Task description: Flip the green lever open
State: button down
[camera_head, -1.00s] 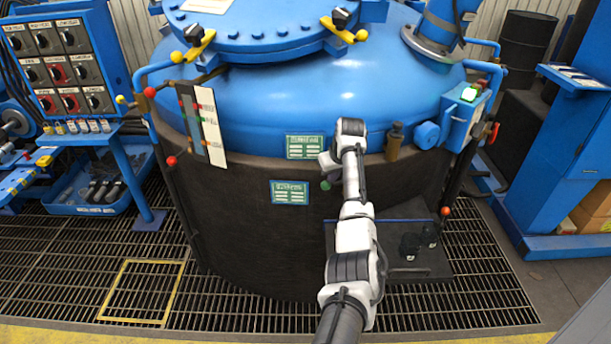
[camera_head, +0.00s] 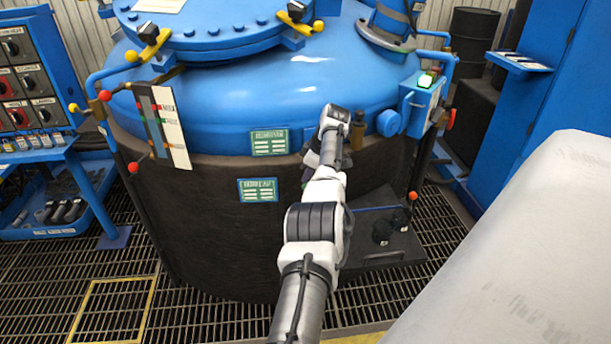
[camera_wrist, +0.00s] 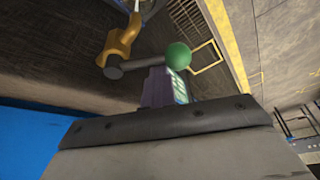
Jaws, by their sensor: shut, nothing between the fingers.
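The green lever shows in the wrist view as a green ball knob (camera_wrist: 178,56) on a short dark rod (camera_wrist: 135,66). The rod joins a yellow-orange fitting (camera_wrist: 118,42) on its left. My gripper (camera_wrist: 165,84) is shut and empty. Its purplish fingers are just below the knob and rod in that view, very close to them; I cannot tell whether they touch. In the head view my gripper (camera_head: 309,166) is at the front of the blue-topped furnace (camera_head: 250,100), just below its rim. The green knob cannot be made out there.
Two green plates (camera_head: 269,142) are on the furnace left of my gripper. A brown fitting (camera_head: 357,130) stands right of my wrist. A dark step (camera_head: 375,235) juts out below right. A large pale surface (camera_head: 510,250) fills the lower right; its nature is unclear.

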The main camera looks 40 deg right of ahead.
jog(key=shift+s+d, duration=0.3)
jog(key=shift+s, duration=0.25)
jog(key=shift+s+d, duration=0.3)
jog(key=shift+s, duration=0.25)
jog(key=shift+s+d, duration=0.1)
jog(key=shift+r, duration=0.1)
